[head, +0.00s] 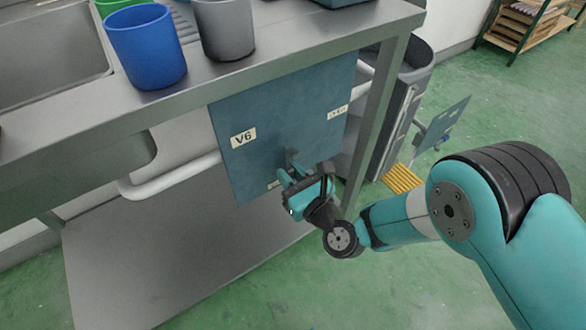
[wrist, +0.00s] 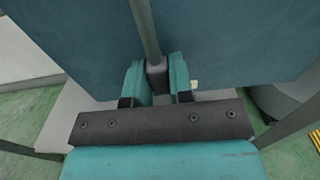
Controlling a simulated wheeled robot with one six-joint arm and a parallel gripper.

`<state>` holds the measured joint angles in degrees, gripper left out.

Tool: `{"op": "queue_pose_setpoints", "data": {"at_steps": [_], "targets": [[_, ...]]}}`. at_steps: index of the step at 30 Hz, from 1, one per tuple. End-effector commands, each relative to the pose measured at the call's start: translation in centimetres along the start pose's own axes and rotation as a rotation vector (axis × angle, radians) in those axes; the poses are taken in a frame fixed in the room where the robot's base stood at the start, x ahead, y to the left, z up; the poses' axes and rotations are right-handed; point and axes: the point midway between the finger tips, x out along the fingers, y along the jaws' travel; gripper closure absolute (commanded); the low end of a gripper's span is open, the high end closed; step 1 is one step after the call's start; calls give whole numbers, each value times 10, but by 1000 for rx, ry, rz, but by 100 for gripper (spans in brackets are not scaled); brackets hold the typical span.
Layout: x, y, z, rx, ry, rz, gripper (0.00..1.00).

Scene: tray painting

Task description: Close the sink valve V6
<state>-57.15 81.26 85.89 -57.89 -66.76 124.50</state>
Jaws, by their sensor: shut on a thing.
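The V6 label (head: 243,137) is on the left of a blue-grey panel (head: 285,105) under the sink counter. A dark grey lever (head: 291,157) stands out from the lower middle of this panel. In the wrist view the lever (wrist: 147,28) comes down from the top edge, and its end sits between my two teal fingers. My gripper (wrist: 157,78) is shut on it. In the head view my gripper (head: 290,176) is in front of the panel's lower part and hides part of the lever. The valve body behind the panel is not visible.
A blue cup (head: 146,45) and a grey cup (head: 222,28) stand on the steel counter near the sink basin (head: 45,50). A table leg (head: 378,115) and a grey bin (head: 413,75) are right of the panel. A steel lower shelf (head: 130,270) lies below.

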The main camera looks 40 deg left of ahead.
Motion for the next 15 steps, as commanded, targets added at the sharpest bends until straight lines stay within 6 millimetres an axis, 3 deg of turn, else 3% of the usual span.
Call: {"op": "queue_pose_setpoints", "data": {"at_steps": [14, 15], "targets": [[0, 1, 0, 19, 0, -1, 100], [0, 1, 0, 18, 0, -1, 72]]}}
